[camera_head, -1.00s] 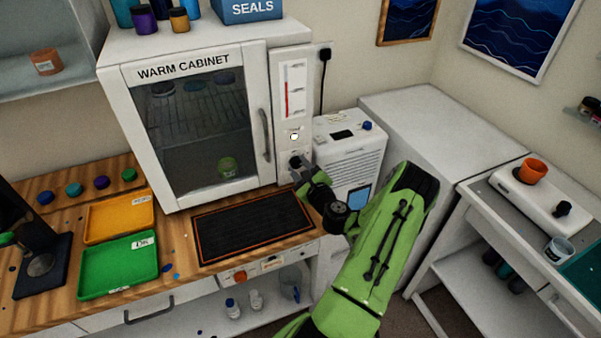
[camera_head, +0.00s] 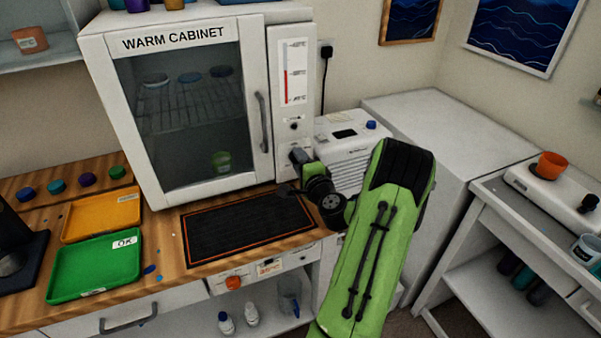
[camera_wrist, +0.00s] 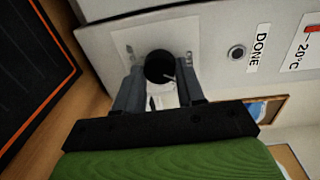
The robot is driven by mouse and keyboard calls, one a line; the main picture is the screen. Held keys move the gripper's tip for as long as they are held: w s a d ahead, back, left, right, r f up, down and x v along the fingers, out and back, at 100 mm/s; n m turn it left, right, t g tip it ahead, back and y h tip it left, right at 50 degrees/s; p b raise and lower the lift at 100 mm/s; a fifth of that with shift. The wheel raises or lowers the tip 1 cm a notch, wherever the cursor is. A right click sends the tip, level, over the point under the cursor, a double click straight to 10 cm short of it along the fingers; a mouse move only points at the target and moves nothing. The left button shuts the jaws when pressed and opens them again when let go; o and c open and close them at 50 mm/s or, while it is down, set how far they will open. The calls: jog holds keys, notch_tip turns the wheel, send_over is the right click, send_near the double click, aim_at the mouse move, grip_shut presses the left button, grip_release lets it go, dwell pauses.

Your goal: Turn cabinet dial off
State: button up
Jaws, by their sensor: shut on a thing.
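The white warm cabinet (camera_head: 276,100) stands on the wooden bench with its glass door closed. Its black round dial (camera_wrist: 160,66) is on the narrow front panel, below the DONE lamp (camera_wrist: 237,52), which looks dark. A small white mark on the dial points to the lower right in the wrist view. My gripper (camera_wrist: 161,84) is shut on the dial, one finger on each side. In the head view my gripper (camera_head: 297,157) is at the panel's lower part and hides the dial.
A black mat with an orange border (camera_head: 247,227) lies before the cabinet. A green tray (camera_head: 95,268) and an orange tray (camera_head: 101,214) lie to the left. A white unit (camera_head: 352,152) stands close behind my wrist. A low white cabinet (camera_head: 440,125) is to the right.

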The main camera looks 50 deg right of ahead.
jog(key=n+b, duration=0.6)
jog(key=b, duration=0.2)
jog(key=shift+f+h, duration=0.15)
jog(key=shift+h, duration=0.15)
jog(key=shift+n, duration=0.3)
jog(key=o, duration=1)
jog(key=shift+o, duration=0.2)
